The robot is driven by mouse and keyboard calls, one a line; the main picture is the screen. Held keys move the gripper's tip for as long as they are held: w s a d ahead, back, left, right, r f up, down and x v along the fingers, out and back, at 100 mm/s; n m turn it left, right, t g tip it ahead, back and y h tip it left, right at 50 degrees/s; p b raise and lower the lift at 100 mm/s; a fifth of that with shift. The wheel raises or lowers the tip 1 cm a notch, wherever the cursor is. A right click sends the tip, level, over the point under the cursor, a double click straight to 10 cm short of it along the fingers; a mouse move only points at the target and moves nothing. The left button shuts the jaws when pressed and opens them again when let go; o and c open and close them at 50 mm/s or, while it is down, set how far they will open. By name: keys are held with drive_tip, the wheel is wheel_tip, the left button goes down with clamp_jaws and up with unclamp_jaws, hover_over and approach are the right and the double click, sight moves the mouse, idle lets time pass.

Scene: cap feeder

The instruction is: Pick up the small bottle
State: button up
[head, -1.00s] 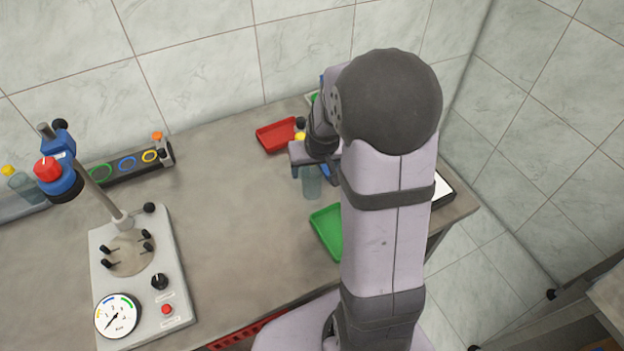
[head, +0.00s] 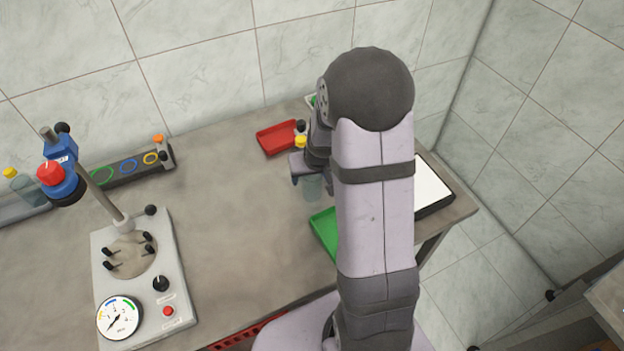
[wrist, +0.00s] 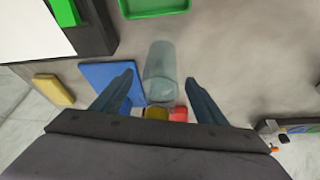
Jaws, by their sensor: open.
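The small bottle (head: 312,188) is translucent blue-green with a yellow cap (head: 300,142), and it stands on the bench between the red and green trays. My arm and gripper partly cover it in the head view. In the wrist view the bottle (wrist: 160,65) lies between the two fingertips of my gripper (wrist: 159,76), with a gap on both sides. Its yellow cap (wrist: 156,113) is near my palm. My gripper also shows in the head view (head: 311,181). It is open and holds nothing.
A red tray (head: 275,138) lies behind the bottle and a green tray (head: 323,232) in front. A white panel (head: 432,186) is at right. A blue plate (wrist: 108,75) and yellow block (wrist: 53,90) lie nearby. The gauge device (head: 180,270) stands left; mid-bench is clear.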

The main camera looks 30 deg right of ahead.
drive_tip(key=shift+x, duration=1.5)
drive_tip(key=shift+s, duration=0.1)
drive_tip(key=shift+c, duration=0.7)
drive_tip(key=c, duration=1.2)
drive_tip(key=shift+r, duration=0.2)
wheel_tip(320, 180, up, 9)
drive_tip(key=shift+f, duration=0.2)
drive_tip(key=shift+r, duration=0.55)
drive_tip(key=shift+a, duration=0.15)
